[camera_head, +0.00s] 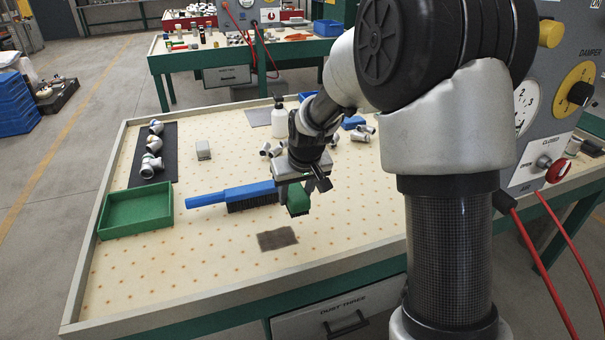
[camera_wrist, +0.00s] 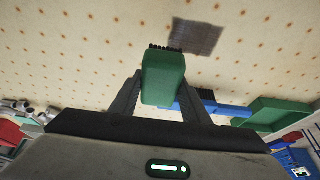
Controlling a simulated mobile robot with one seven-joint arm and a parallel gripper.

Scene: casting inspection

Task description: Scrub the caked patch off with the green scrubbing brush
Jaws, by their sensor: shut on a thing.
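The caked patch (camera_head: 277,239) is a dark brown rectangle on the cream dotted table top near its front edge. It also shows at the top of the wrist view (camera_wrist: 195,37). My gripper (camera_head: 296,192) is shut on the green scrubbing brush (camera_head: 298,199) and holds it behind the patch and a little to its right. In the wrist view the green brush (camera_wrist: 163,78) sits between the fingers, with dark bristles at its far end. The brush is apart from the patch in both views. I cannot tell its exact height above the table.
A blue brush (camera_head: 250,190) with dark bristles lies left of my gripper. A green tray (camera_head: 136,213) stands at the left edge. A dark mat (camera_head: 154,152) with pipe fittings, a grey block (camera_head: 203,150) and a white bottle (camera_head: 279,118) are farther back. The table around the patch is clear.

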